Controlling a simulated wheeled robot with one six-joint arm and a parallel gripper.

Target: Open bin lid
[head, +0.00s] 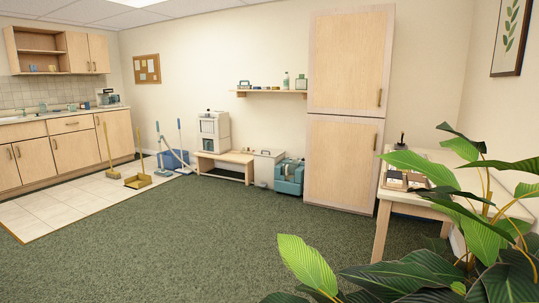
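A low white box-shaped container (265,170) with a flat top and a small dark handle stands against the back wall, between a wooden bench and a teal case. It may be the bin, and its top looks closed. A blue tub (172,160) stands further left by the wall, partly hidden by cleaning tools. I cannot tell for certain which container is the bin. All of these are far across the room. My gripper is not in view.
A teal case (289,178) stands beside the tall wooden cabinet (345,110). A wooden bench (225,160) holds a white appliance (213,131). Brooms and a dustpan (138,181) stand on the tiles. A leafy plant (430,275) blocks the right foreground. The green carpet (190,235) is clear.

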